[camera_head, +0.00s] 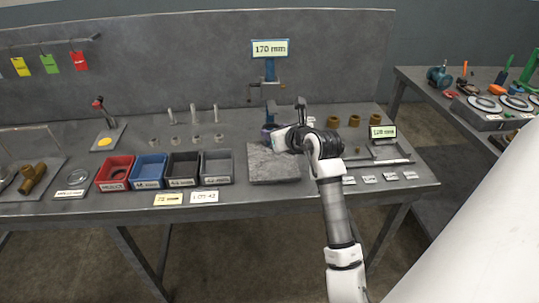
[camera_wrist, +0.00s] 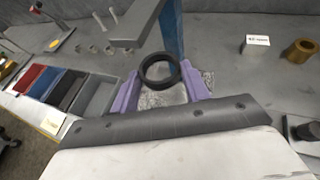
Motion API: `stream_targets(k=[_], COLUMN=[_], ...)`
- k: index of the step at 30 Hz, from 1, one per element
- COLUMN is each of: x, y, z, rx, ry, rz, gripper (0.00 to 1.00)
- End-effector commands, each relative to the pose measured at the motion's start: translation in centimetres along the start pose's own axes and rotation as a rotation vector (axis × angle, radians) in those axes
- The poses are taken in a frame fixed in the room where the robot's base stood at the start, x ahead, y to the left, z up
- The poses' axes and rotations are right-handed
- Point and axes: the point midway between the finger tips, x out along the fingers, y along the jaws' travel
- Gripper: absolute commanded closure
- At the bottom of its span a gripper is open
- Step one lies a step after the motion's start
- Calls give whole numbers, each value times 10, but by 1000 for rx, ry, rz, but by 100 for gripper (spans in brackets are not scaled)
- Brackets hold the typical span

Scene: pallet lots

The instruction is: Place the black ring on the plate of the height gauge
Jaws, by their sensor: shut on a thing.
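The black ring (camera_wrist: 159,71) is held between the two purple fingers of my gripper (camera_wrist: 162,80) in the wrist view. In the head view my gripper (camera_head: 273,132) is over the back part of the speckled grey plate (camera_head: 273,172), and I cannot make out the ring there. The height gauge has a blue column (camera_wrist: 172,30), a grey measuring arm (camera_wrist: 136,26) beyond the ring, and a display (camera_head: 270,48) reading 170 mm. A patch of the plate (camera_wrist: 162,99) shows between the fingers. I cannot tell whether the ring touches the plate.
Red (camera_head: 114,173), blue (camera_head: 148,170), black (camera_head: 182,169) and grey (camera_head: 216,167) bins stand left of the plate. Brass rings (camera_head: 333,121) stand behind on the right. A small display (camera_head: 383,131) and a metal fixture (camera_head: 378,161) are at the right.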

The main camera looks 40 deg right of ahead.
Motion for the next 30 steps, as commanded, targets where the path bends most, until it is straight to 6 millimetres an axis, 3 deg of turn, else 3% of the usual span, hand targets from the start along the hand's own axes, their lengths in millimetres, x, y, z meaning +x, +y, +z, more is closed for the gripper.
stream_targets(k=[6, 18, 30], x=[15, 31, 36], y=[0, 0, 0], z=[-37, -77, -86], rx=[5, 4, 0], ry=[2, 2, 0], rz=[-1, 0, 0], gripper=[76, 76, 76])
